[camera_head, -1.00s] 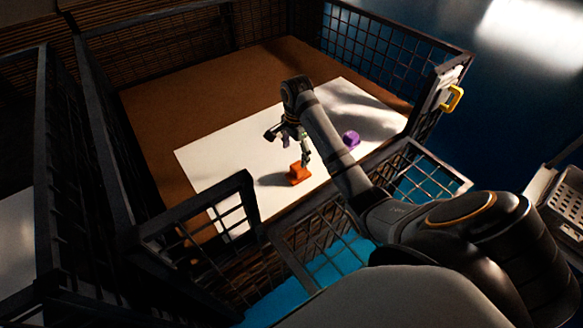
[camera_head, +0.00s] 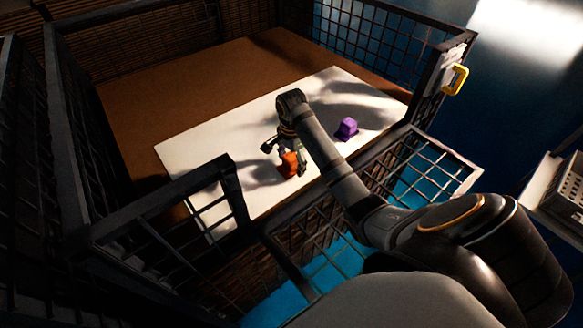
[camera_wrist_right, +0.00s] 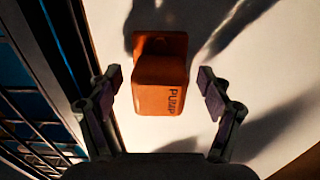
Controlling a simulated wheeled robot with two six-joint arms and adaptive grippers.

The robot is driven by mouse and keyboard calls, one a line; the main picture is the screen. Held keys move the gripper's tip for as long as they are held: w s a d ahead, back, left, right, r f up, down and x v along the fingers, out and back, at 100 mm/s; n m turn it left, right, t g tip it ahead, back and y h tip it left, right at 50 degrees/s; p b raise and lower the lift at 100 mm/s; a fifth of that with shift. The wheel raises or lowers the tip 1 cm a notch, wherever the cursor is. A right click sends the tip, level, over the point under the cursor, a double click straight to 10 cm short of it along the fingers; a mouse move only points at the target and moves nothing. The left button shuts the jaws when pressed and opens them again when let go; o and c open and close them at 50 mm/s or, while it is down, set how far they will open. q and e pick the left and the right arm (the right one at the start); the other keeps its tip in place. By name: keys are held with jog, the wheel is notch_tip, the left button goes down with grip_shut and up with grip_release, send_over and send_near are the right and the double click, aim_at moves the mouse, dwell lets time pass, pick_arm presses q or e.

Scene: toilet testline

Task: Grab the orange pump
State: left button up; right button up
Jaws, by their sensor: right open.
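The orange pump (camera_head: 287,166) stands on the white sheet (camera_head: 190,153) near the front edge of the cage. In the right wrist view the orange pump (camera_wrist_right: 160,78) shows its lettering "PUMP" and sits ahead of and between the fingers. My right gripper (camera_head: 284,154) is open and is down at the pump in the head view, partly overlapping it. In the wrist view the right gripper (camera_wrist_right: 160,88) has one finger on each side of the pump, with a visible gap on both sides. My left gripper is not in view.
A purple object (camera_head: 346,129) stands on the sheet to the right of the pump. Dark mesh walls (camera_head: 360,45) surround the brown cage floor (camera_head: 190,90). The front mesh panels (camera_head: 300,240) lie close below my right arm. A yellow handle (camera_head: 455,80) is at the right.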

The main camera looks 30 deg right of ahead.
aim_at(292, 156)
jog(key=c, duration=1.6)
jog(key=shift+r+p, duration=0.3)
jog(key=shift+r, duration=0.2)
notch_tip(292, 156, up, 3)
jog(key=shift+f+p, duration=0.1)
jog(key=shift+p, duration=0.6)
jog(key=s+d+r+p, duration=0.5)
jog(key=s+d+r, duration=0.2)
jog(key=s+r, duration=0.2)
jog(key=s, duration=0.2)
jog(key=shift+s+d+r, duration=0.15)
jog(key=shift+s+d, duration=0.2)
jog(key=shift+s, duration=0.05)
